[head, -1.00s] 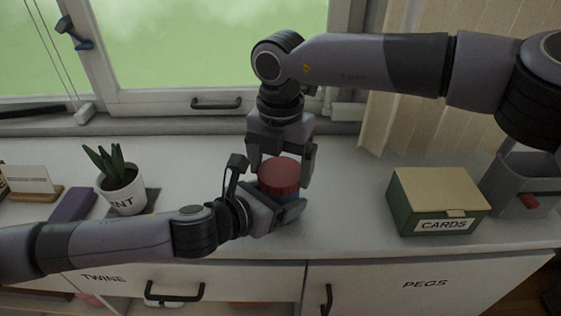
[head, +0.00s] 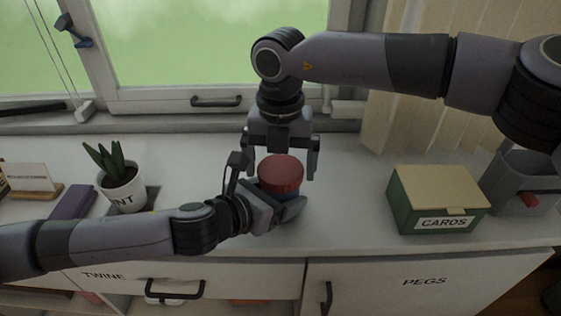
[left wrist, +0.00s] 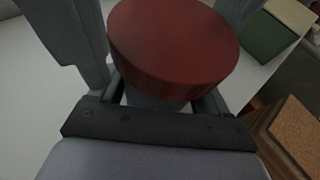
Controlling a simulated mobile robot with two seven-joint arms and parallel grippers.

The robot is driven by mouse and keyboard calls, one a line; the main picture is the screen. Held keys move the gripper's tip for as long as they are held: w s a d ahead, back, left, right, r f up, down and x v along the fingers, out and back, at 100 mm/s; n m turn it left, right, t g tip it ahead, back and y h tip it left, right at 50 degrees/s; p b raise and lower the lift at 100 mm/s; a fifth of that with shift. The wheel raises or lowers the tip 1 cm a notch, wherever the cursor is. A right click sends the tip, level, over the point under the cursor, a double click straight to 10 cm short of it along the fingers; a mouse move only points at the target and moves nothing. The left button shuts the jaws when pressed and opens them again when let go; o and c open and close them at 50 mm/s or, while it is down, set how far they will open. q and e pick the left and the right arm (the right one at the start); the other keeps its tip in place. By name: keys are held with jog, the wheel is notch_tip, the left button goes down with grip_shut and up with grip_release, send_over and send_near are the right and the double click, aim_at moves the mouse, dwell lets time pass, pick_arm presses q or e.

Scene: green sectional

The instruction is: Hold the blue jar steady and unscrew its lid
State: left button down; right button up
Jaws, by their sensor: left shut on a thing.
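The jar's red lid (head: 281,172) sits on top of the jar, and it fills the upper middle of the left wrist view (left wrist: 172,50). Only a little of the blue jar (head: 288,194) shows under the lid; the rest is hidden by my left gripper. My left gripper (head: 284,206) is shut on the jar body below the lid, and the jar stands upright over the counter. My right gripper (head: 282,162) points down just above and behind the lid. Its fingers are spread wider than the lid, one on each side, and look apart from it.
A green cards box (head: 437,203) with a tan top stands on the counter (head: 345,215) to the right, beside a grey bin (head: 519,180). A potted plant (head: 121,188) and a purple block (head: 73,201) stand to the left. The window is behind.

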notch_tip(320, 180, up, 4)
jog(key=shift+r, duration=0.25)
notch_tip(320, 180, up, 3)
jog(key=m, duration=0.3)
jog(key=shift+f+m, duration=0.3)
notch_tip(320, 180, down, 7)
jog(key=shift+r, duration=0.1)
dwell(0.3)
jog(key=c, duration=0.9)
jog(key=shift+o, duration=0.2)
jog(key=shift+n, duration=1.8)
